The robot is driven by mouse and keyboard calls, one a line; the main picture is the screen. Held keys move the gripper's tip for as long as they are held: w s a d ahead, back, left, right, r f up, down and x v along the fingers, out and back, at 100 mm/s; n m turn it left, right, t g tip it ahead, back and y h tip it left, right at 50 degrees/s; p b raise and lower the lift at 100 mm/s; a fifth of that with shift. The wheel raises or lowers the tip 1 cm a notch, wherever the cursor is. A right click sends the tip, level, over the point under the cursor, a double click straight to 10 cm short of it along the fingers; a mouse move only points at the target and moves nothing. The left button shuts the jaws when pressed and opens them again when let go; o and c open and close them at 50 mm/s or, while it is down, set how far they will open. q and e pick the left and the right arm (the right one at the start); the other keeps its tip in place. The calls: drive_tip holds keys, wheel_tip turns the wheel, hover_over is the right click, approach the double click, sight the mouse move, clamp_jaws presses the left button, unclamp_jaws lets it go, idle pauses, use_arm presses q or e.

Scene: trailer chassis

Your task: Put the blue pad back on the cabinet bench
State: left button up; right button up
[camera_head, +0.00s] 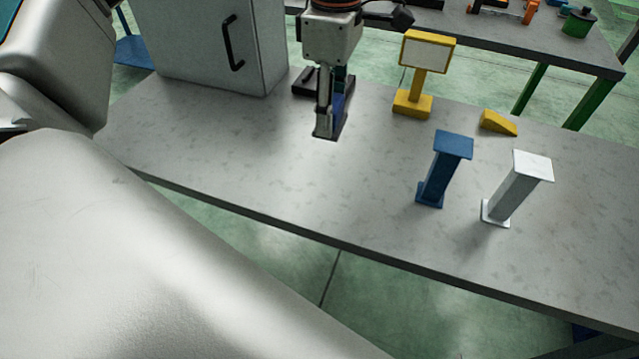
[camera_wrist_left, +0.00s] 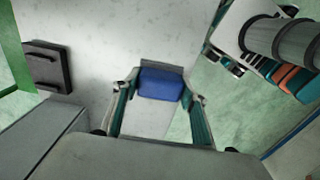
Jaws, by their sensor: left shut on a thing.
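The blue pad (camera_wrist_left: 160,84) sits between the two fingers of my left gripper (camera_wrist_left: 161,100) in the left wrist view. In the head view my left gripper (camera_head: 328,128) points down over the bench (camera_head: 240,170), just right of the grey cabinet (camera_head: 205,45). It is shut on the pad, and only a narrow strip of the blue pad (camera_head: 338,106) shows behind the finger. I cannot tell whether the pad touches the bench top. My right gripper is not in view.
A black block (camera_head: 306,82) lies beside the cabinet, close to my left gripper. A yellow stand (camera_head: 414,103), yellow wedge (camera_head: 498,123), blue stand (camera_head: 437,180) and white stand (camera_head: 510,195) stand to the right. The bench's front left area is clear.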

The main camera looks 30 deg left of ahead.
use_arm(q)
drive_tip(key=r+n, duration=0.1)
drive_tip(key=n, duration=0.1)
drive_tip(key=s+r+n, duration=0.1)
drive_tip(key=n, duration=0.2)
drive_tip(key=a+r+n+b, duration=0.1)
drive_tip(key=n, duration=0.2)
drive_tip(key=shift+s+a+r, duration=0.1)
drive_tip(key=shift+s, duration=0.3)
drive_tip(key=shift+f+n, duration=0.2)
drive_tip(key=shift+n, duration=0.1)
wheel_tip(320, 180, down, 14)
drive_tip(key=shift+f+b, duration=0.1)
drive_tip(key=shift+b, duration=0.75)
drive_tip(key=shift+f, duration=2.6)
drive_tip(key=shift+b, duration=0.3)
drive_tip(key=shift+f, duration=0.15)
drive_tip(key=o, duration=1)
